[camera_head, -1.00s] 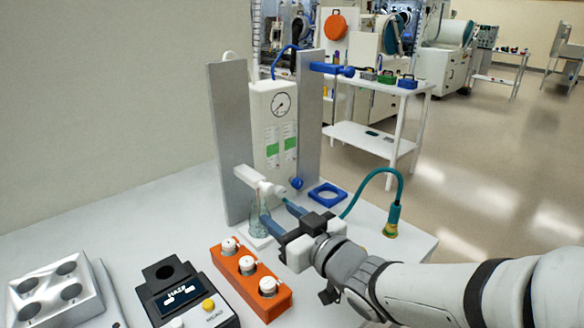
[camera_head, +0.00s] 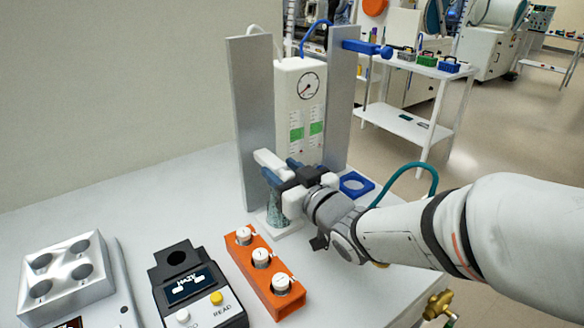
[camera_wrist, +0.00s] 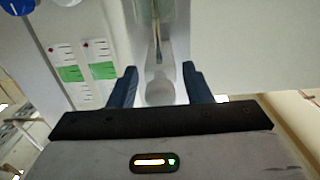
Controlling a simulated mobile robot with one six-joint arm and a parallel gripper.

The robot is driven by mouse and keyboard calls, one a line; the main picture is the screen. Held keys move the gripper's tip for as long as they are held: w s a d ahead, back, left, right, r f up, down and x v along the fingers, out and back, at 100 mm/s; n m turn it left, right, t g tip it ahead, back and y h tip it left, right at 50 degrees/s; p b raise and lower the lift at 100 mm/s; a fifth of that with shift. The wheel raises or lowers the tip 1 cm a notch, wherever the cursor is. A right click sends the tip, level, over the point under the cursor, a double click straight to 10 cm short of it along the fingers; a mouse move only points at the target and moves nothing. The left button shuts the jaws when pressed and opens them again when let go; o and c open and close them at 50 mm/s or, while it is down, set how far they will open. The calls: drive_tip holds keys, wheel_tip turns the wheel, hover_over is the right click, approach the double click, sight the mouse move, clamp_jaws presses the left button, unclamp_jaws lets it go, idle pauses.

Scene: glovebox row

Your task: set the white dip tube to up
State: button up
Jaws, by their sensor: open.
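The white dip tube (camera_head: 270,160) sits on the left grey post (camera_head: 252,110), low down, with its arm just above a glass flask (camera_head: 271,206). In the wrist view, a pale rounded end of the dip tube (camera_wrist: 160,90) lies between my two dark blue fingers, with a thin tube beyond it. My gripper (camera_head: 281,172) is open around that end; it also shows in the wrist view (camera_wrist: 160,84). A gap shows beside each finger there. The fingers and gripper body hide much of the tube's end in the head view.
A blue arm (camera_head: 365,47) sits high on the right grey post (camera_head: 338,110). A white gauge unit (camera_head: 300,95) stands between the posts.

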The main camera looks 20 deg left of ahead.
drive_tip(key=shift+c, duration=0.2)
clamp_jaws()
idle(0.3)
